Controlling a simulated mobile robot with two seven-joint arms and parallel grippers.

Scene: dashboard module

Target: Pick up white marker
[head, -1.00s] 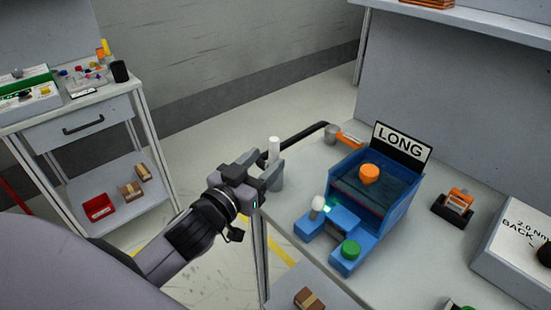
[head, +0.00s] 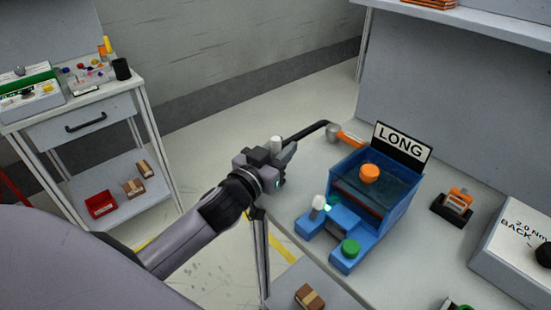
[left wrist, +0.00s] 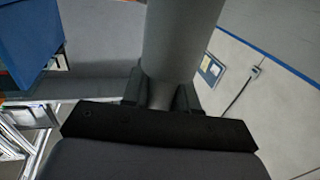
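The white marker (head: 276,143) is a pale upright cylinder near the left edge of the workbench. Only its top shows in the head view, rising between the fingers of my left gripper (head: 274,157), which hides its lower part. In the left wrist view the marker (left wrist: 180,40) is a large grey cylinder, narrowing downward between the dark fingers of my left gripper (left wrist: 161,95). The fingers flank it closely; whether they grip it or only surround it I cannot tell. My right gripper is not in view.
A blue fixture (head: 385,210) with a LONG sign (head: 401,144) stands right of the marker. Behind the marker are a dark curved bar (head: 305,132) and an orange-handled item (head: 350,139). A side cart (head: 85,125) stands at the left.

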